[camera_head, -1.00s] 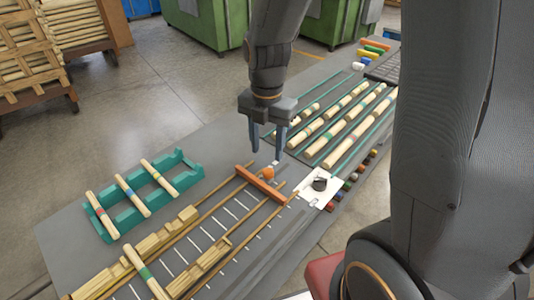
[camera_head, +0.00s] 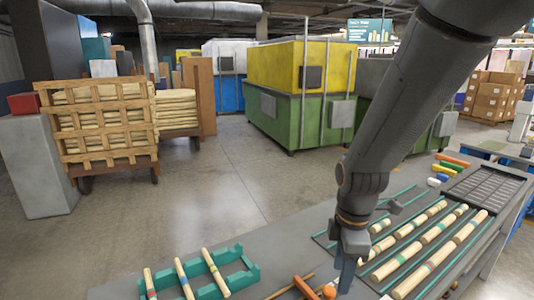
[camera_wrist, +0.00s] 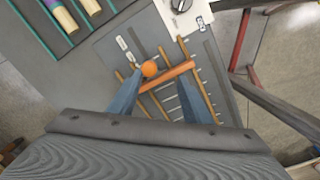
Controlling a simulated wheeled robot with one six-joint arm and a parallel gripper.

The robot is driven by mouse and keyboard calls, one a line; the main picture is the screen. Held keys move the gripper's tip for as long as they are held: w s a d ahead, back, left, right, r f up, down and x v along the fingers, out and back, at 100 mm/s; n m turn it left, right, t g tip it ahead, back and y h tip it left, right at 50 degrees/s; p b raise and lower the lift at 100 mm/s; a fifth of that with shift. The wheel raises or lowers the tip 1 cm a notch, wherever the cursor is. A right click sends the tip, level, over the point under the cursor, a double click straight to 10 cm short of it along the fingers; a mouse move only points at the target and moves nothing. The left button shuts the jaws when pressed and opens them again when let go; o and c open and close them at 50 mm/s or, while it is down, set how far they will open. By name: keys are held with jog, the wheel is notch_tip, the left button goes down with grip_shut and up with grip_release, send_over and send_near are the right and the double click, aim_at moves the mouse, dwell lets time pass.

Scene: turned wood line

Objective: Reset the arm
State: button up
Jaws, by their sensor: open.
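My gripper (camera_head: 347,272) hangs from my arm over the table, pointing down, at the bottom of the head view. In the wrist view my gripper (camera_wrist: 160,105) shows two blue-grey fingers spread apart with nothing held between them. Beyond the fingertips lie an orange ball (camera_wrist: 150,69) and an orange bar (camera_wrist: 167,75) across wooden rails. The ball (camera_head: 329,292) and the bar (camera_head: 305,287) also show at the lower edge of the head view. I cannot tell how high the fingertips are above the table.
A teal rack (camera_head: 251,281) holds several banded wooden rods left of my gripper. More rods lie between green rails (camera_head: 385,258) on the right, with a dark grid tray (camera_head: 490,188) behind. A white plate with a black knob (camera_wrist: 181,6) is near the rails.

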jog(key=s+m, duration=0.1)
jog(key=m, duration=0.4)
jog(key=s+d+m, duration=0.1)
jog(key=s+m, duration=0.1)
jog(key=m, duration=0.4)
jog(key=s+d+m, duration=0.1)
jog(key=m, duration=0.4)
jog(key=shift+s+m+t+b, duration=0.25)
jog(key=shift+m+t+b, duration=0.05)
jog(key=shift+m+t, duration=0.1)
